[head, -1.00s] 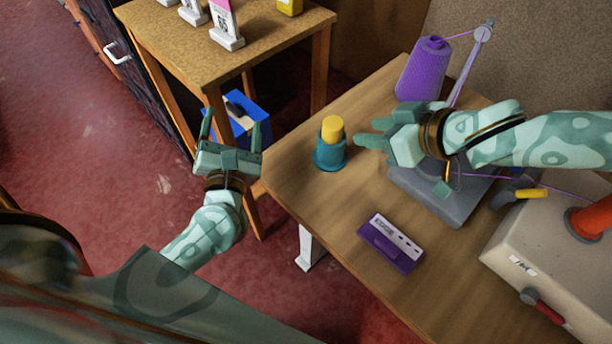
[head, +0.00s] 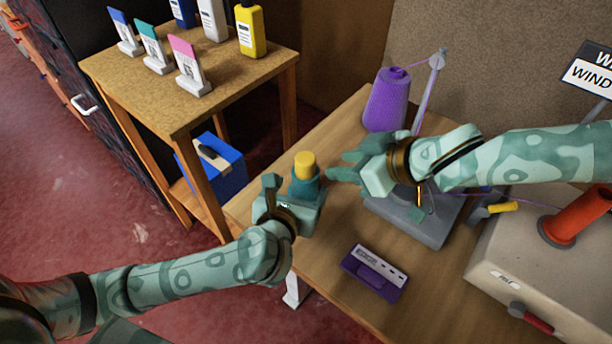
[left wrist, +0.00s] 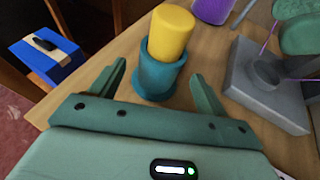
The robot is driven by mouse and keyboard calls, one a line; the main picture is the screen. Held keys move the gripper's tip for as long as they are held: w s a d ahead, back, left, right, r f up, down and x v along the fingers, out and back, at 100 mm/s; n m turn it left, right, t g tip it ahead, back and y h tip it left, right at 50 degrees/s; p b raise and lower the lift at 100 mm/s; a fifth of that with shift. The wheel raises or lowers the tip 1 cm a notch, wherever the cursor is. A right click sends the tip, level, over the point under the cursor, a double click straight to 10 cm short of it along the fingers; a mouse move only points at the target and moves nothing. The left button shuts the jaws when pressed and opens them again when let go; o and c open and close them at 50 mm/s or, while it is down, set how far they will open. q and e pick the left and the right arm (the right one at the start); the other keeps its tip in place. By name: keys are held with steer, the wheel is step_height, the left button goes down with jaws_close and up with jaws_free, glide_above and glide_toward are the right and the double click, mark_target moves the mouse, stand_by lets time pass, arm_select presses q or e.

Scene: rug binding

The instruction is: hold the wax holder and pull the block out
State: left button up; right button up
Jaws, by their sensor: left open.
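The teal wax holder (head: 304,184) stands upright near the left edge of the wooden table, with the yellow block (head: 305,165) sticking out of its top. In the left wrist view the holder (left wrist: 160,78) and block (left wrist: 172,32) are just ahead, between the lines of my left fingers. My left gripper (head: 296,190) is open at the holder, which partly hides behind it in the head view. Whether a finger touches it I cannot tell. My right gripper (head: 338,168) is right of the holder, pointing at it, with its fingers apart and empty.
A purple thread cone (head: 386,100) and a grey stand (head: 415,222) are behind and below my right arm. A purple EDGE box (head: 374,272) lies in front. A beige machine (head: 530,255) stands at right. A side table (head: 190,85) with bottles is at back left.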

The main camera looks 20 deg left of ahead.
mark_target(307, 176)
arm_select(q)
steer(key=x, duration=0.7)
steer(key=shift+c, duration=0.4)
